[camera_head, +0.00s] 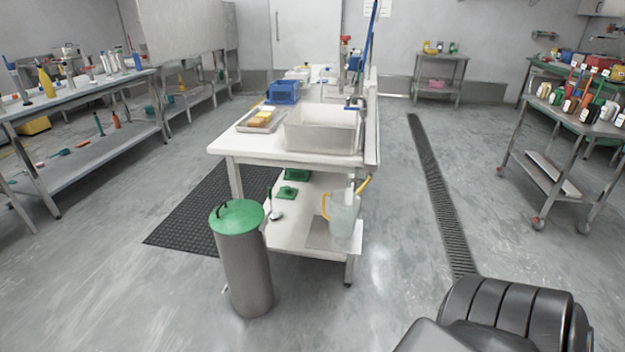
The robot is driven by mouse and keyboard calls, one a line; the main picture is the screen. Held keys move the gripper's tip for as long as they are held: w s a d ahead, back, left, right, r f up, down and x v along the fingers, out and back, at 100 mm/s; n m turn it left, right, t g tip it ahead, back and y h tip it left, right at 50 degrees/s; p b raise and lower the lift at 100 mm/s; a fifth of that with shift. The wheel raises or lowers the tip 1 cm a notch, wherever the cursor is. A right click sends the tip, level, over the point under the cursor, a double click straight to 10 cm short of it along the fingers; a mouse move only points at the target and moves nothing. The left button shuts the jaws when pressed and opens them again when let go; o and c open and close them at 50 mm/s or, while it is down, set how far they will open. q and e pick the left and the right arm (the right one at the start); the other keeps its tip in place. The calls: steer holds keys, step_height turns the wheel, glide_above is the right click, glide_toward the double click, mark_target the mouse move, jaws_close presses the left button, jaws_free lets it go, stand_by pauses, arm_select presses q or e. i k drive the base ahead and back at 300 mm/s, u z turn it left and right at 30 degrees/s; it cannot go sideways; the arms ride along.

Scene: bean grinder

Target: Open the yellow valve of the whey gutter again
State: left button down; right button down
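I cannot make out a yellow valve or a whey gutter for certain. A long dark grated drain (440,195) runs along the floor right of the middle table. A yellow spout (365,184) shows by a clear jug (343,212) with a yellow handle, on the lower shelf of that table. Neither of my grippers is in view. Only a dark part of my own body shows at the bottom right.
The white middle table (240,143) bears a steel basin (321,130), a tray and a blue crate (283,92). A steel bin (246,270) with a green lid stands before it. A wheeled steel table (553,150) stands right. The floor around the drain is clear.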

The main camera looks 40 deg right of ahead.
mark_target(363, 186)
steer(key=u, duration=0.2)
steer(key=i, duration=0.8)
steer(key=z, duration=0.8)
steer(key=i, duration=0.5)
steer(key=z, duration=0.65)
